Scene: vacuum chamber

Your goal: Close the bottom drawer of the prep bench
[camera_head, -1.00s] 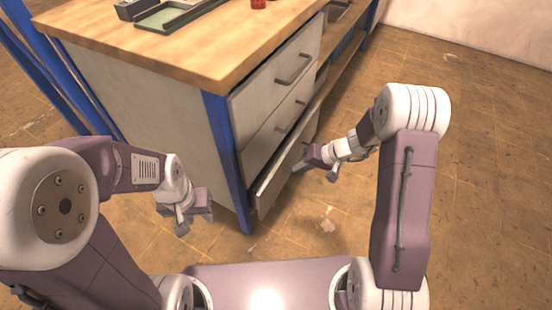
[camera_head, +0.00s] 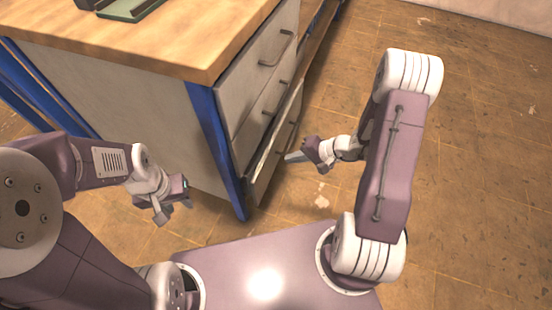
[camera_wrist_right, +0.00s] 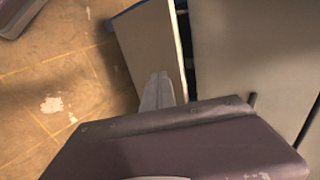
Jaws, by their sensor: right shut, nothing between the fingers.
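The prep bench (camera_head: 110,105) has a pale side, blue legs and a stack of drawers in its front. The bottom drawer (camera_head: 262,184) stands a little out from the front, with a narrow gap behind its panel. In the right wrist view its front panel (camera_wrist_right: 146,45) shows beside a dark gap. My right gripper (camera_head: 294,157) is shut and empty, its fingertips close to the outer face of this drawer. In the right wrist view the fingers (camera_wrist_right: 157,92) overlap the panel; contact cannot be told. My left gripper (camera_head: 175,210) is open and empty, left of the blue corner leg.
The upper drawers, with the top one (camera_head: 255,75) and the middle one (camera_head: 258,118), look closed. A green tray (camera_head: 130,8) lies on the wooden top (camera_head: 190,40). The tiled floor (camera_head: 470,150) to the right is clear.

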